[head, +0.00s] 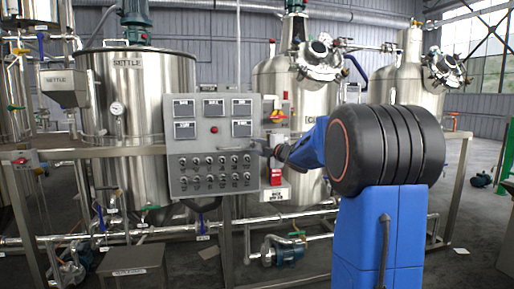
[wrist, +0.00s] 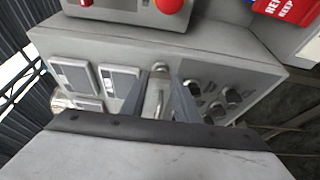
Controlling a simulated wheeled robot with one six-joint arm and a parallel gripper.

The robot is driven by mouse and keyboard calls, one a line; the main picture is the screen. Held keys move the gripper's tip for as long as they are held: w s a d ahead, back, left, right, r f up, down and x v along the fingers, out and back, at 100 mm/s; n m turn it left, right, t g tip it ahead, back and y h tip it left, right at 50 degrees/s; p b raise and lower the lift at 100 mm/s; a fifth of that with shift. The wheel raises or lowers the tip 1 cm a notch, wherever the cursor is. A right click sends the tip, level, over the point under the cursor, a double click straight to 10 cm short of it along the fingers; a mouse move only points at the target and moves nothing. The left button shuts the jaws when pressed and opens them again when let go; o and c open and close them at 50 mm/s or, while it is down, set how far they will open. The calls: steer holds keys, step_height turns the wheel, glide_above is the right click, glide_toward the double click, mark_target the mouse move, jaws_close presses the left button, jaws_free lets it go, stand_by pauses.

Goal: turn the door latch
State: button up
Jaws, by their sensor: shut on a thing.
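The grey control cabinet (head: 213,145) stands upright in the middle of the head view, with meters on top and rows of knobs below. Its door face also fills the middle of the wrist view (wrist: 215,57). The door latch (wrist: 157,98) is a small pale metal handle on that face, between the meters and the knobs. My gripper (wrist: 161,84) has one finger on each side of the latch and is shut on it. In the head view my gripper (head: 267,152) reaches the cabinet's right edge; the latch is too small to make out there.
A grey box with a red button (wrist: 170,4) sits beside the cabinet. A red sign (head: 276,177) hangs below. Steel tanks (head: 140,110) stand behind, with pipes (head: 150,231) and a blue pump (head: 290,250) low down. Open floor shows at the right.

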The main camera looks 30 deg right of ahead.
stand_by(0.3)
steer(key=o, duration=1)
steer(key=shift+o, duration=0.2)
steer(key=s+d, duration=0.2)
steer(key=s, duration=1.5)
steer(key=shift+s, duration=0.15)
steer(key=shift+a, duration=0.1)
